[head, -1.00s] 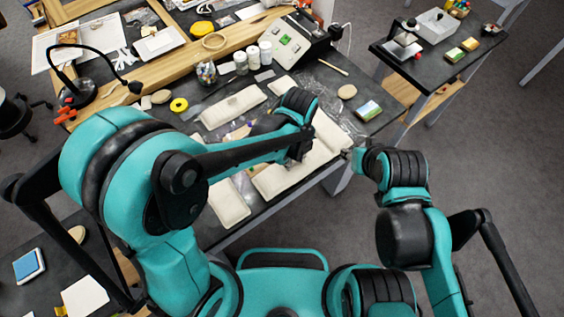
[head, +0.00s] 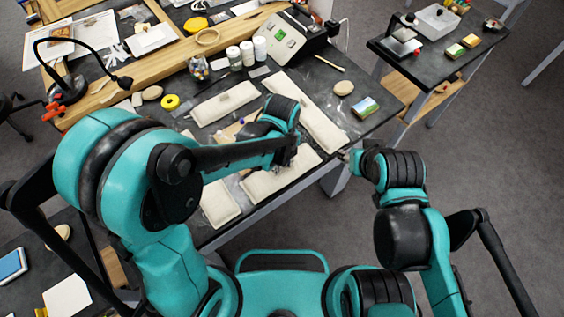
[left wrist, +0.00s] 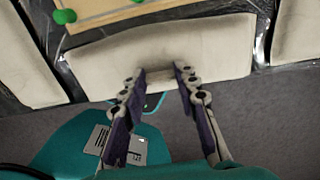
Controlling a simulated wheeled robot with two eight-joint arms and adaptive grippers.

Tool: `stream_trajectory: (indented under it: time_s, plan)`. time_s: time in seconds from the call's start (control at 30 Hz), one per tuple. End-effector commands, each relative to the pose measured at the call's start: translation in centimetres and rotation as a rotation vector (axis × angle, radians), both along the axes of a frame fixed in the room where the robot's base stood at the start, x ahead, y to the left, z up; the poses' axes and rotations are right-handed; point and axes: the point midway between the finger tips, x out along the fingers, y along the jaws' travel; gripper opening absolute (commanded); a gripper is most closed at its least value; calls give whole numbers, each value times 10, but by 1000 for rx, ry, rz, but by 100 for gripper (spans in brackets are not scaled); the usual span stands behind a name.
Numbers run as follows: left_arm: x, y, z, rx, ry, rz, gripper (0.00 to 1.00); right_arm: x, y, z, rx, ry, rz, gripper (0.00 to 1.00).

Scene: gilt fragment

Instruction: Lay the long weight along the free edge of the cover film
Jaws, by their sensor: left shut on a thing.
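The long weight (head: 262,184) is a cream padded bar at the near edge of the bench, partly behind my left arm. In the left wrist view the long weight (left wrist: 160,45) lies across the picture, and my left gripper (left wrist: 162,78) is shut on the short tab on its near side. In the head view the left gripper (head: 292,163) is mostly hidden by its own wrist. Clear cover film (left wrist: 262,35) shows in crinkled strips between the weights; its edges are hard to follow. My right gripper (head: 346,156) is just beyond the bench's near-right edge; its fingers are too small to read.
Similar cream weights lie at the far side (head: 225,103), right (head: 315,118) and left (head: 221,204). A wooden board with green pins (left wrist: 110,12) lies inside them. A sponge (head: 365,107), a round disc (head: 343,88), jars (head: 247,54) and a yellow ring (head: 170,102) stand around.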

Motion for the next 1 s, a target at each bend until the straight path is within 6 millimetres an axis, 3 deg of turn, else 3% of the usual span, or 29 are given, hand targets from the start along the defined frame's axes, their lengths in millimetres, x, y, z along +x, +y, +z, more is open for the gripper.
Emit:
stream_trajectory:
  time_s: [0.1, 0.13, 0.2, 0.47, 0.63, 1.0]
  plan:
    - [0, 0, -5, 0, 0, 0, 0, 0, 0, -5, 0, 0, 0, 40]
    - [0, 0, -4, 0, 0, 0, 38, 0, 0, -4, 0, 0, 0, 40]
    - [0, 0, -3, 0, 0, 0, 51, 0, 0, -3, 0, 0, 0, 40]
    - [0, 0, -3, 0, 0, 0, 51, 0, 0, -3, 0, 0, 0, 40]
    - [0, 0, 8, 0, 0, 0, 51, 0, 0, 8, 0, 0, 0, 40]
    - [0, 0, 88, 0, 0, 0, 51, 0, 0, 34, 0, 0, 0, 40]
